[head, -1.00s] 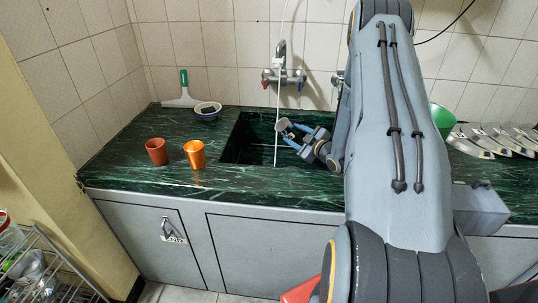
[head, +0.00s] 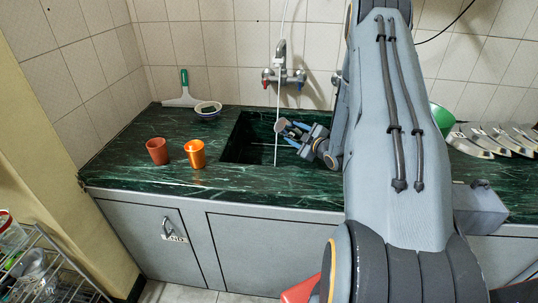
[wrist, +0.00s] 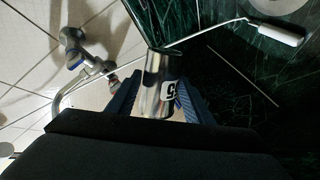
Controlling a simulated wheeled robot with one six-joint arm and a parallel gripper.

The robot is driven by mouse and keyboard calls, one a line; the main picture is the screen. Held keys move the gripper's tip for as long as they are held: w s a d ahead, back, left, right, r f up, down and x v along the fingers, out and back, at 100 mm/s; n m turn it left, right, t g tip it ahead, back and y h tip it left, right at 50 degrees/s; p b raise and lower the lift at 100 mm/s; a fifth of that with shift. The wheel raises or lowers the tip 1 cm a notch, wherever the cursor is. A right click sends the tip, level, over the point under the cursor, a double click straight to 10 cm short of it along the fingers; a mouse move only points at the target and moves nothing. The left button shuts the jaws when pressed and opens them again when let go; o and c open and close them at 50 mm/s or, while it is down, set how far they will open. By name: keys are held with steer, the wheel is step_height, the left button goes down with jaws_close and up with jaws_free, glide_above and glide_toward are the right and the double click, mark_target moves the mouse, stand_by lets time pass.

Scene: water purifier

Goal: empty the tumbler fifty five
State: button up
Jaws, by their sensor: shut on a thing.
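My gripper (head: 295,133) is shut on a shiny metal tumbler (head: 281,125) over the dark green sink (head: 236,148). In the wrist view the tumbler (wrist: 158,80) sits between my two blue fingers (wrist: 158,100), with part of a white label reading "5" on its side. The rest of the label is hidden. The tumbler is tipped over, its mouth pointing away from my gripper. I cannot see inside it. A red-brown tumbler (head: 157,151) and an orange tumbler (head: 195,154) stand upright on the counter left of the sink.
A wall tap (head: 283,72) and a thin white tube (head: 279,100) are close behind the tumbler. A squeegee (head: 183,92) and a small bowl (head: 207,109) are at the back left. A green tub (head: 442,118) and metal plates (head: 475,146) are right.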

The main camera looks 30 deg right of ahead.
steer(key=shift+f+n+h, duration=0.3)
steer(key=shift+n+h, duration=0.1)
steer(key=shift+n, duration=0.6)
stand_by(0.7)
steer(key=shift+a+r+n+g+h+p, duration=0.2)
steer(key=shift+r+n+g+h+p, duration=0.1)
steer(key=shift+r+n, duration=0.35)
stand_by(0.6)
steer(key=shift+w+a+f+n+b, duration=0.1)
steer(key=shift+a+f+n+b, duration=0.1)
steer(key=shift+a+n, duration=0.2)
steer(key=shift+w+a+f+n+b, duration=0.1)
steer(key=shift+a+f+n+b, duration=0.1)
steer(key=shift+a+n, duration=0.2)
stand_by(0.7)
steer(key=shift+a+r+n+h, duration=0.1)
steer(key=shift+r+n+h, duration=0.2)
steer(key=shift+h, duration=0.2)
